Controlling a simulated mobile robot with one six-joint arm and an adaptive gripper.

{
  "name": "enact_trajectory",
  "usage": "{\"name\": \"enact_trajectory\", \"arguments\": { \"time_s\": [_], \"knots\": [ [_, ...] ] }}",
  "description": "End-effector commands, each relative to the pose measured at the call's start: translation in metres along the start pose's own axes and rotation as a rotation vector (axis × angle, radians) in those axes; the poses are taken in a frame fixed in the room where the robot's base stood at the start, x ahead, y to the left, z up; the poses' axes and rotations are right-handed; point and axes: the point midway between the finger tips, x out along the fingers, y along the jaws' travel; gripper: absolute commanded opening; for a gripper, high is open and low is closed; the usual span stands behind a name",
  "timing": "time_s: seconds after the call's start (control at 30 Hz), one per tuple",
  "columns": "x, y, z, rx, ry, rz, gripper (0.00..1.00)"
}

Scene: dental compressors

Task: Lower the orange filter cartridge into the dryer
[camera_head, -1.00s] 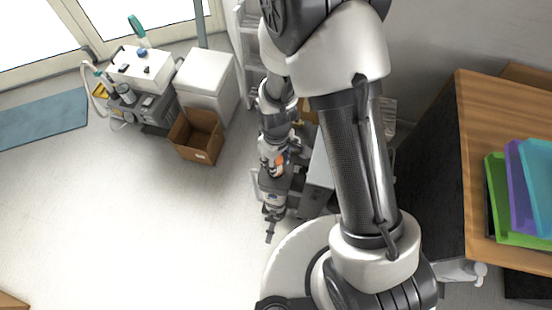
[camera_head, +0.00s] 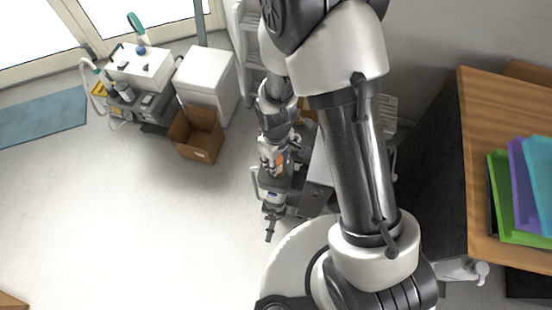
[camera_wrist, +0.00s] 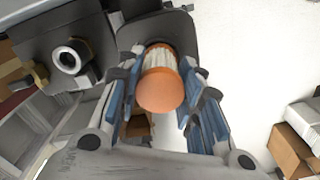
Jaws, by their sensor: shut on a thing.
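The filter cartridge (camera_wrist: 160,90) has an orange end cap and a white pleated body. In the wrist view it sits between the blue-padded fingers of my gripper (camera_wrist: 160,68), which is shut on it. Its orange cap faces the camera, and its far end lies against a dark grey housing (camera_wrist: 150,28), probably the dryer. I cannot tell how deep the far end sits, because the cartridge and fingers hide it. In the head view, orange shows at my gripper (camera_head: 280,160) above the grey machine (camera_head: 272,197), partly hidden by my arm.
A round metal port (camera_wrist: 68,60) sits left of the cartridge in the wrist view. In the head view, an open cardboard box (camera_head: 198,143), a white cabinet (camera_head: 207,82) and another machine (camera_head: 142,68) stand at left. A wooden desk (camera_head: 480,110) is at right.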

Motion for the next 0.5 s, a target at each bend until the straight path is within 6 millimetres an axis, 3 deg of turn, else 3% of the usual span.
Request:
{"name": "enact_trajectory", "arguments": {
  "time_s": [0.5],
  "knots": [
    [0.020, 0.000, 0.000, 0.000, 0.000, 0.000, 0.08]
  ]
}}
